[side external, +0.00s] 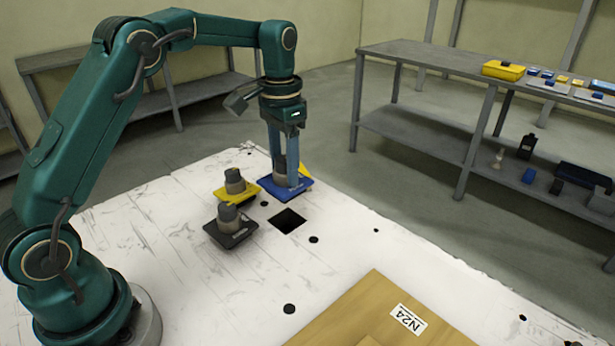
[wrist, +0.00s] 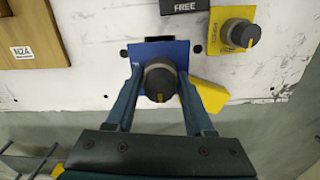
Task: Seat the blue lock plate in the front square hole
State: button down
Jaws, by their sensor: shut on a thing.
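The blue lock plate (side external: 275,196) has a dark round knob with a grey collar. My gripper (side external: 291,182) points down and is shut on that knob. In the wrist view the fingers stand on both sides of the knob (wrist: 159,80), with the blue plate (wrist: 153,47) beneath. The open square hole (side external: 288,221) lies just in front of the blue plate in the side view. In the wrist view only a dark strip shows at the plate's upper edge. I cannot tell how far the plate is above the white surface.
A yellow plate with a knob (side external: 224,196) and a dark plate with a knob (side external: 218,236) stand left of the hole. A yellow piece (wrist: 207,96) lies close beside the blue plate. A wooden board marked N24 (side external: 350,310) lies at the front right.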

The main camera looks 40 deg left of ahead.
jog(key=shift+f, duration=3.15)
jog(key=shift+f, duration=1.3)
dwell(0.9)
grip_release()
dwell(0.3)
jog(key=shift+r, duration=0.1)
jog(key=shift+r, duration=3.4)
